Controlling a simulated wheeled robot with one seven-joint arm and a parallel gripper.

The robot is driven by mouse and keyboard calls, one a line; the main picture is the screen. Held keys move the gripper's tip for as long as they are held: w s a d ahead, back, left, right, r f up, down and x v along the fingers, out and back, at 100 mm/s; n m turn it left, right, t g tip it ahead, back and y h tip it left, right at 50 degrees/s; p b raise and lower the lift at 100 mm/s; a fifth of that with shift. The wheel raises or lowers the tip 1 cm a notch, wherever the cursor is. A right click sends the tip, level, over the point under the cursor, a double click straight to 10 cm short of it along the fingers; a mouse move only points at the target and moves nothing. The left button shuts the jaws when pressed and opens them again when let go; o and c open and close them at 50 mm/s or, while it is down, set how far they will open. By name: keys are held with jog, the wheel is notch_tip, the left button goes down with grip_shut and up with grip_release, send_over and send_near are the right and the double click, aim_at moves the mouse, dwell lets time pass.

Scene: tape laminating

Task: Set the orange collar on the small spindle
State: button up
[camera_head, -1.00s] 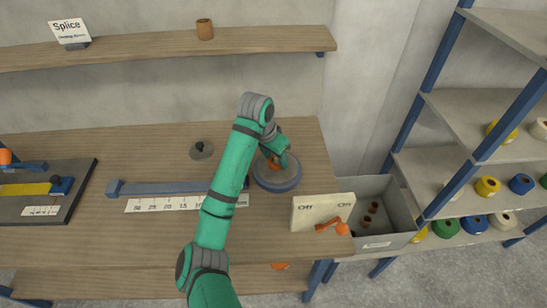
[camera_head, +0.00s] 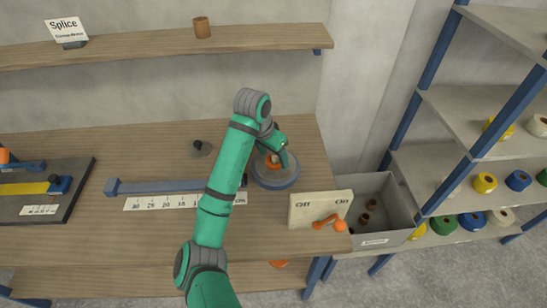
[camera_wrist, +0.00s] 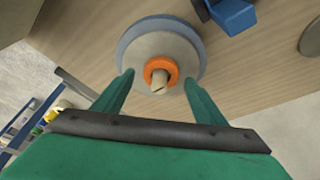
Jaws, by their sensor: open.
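The orange collar (camera_wrist: 149,65) is around a pale tan spindle (camera_wrist: 160,78) that stands up from the middle of a round grey disc with a blue-grey rim (camera_wrist: 133,45). In the head view the collar (camera_head: 271,165) and the disc (camera_head: 275,183) are partly hidden by my arm. My gripper (camera_wrist: 158,76) is open, with one green finger on each side of the collar and spindle in the wrist view. The fingers look apart from the collar. I cannot tell whether the collar rests flush on the disc.
A white switch box (camera_head: 320,205) with an orange lever stands right of the disc, beside a grey bin (camera_head: 372,240) holding brown cores. A blue bar (camera_head: 160,187) with a scale strip lies left.

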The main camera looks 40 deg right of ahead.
jog(key=v, duration=1)
jog(key=shift+a+r, duration=0.15)
jog(key=shift+r, duration=0.2)
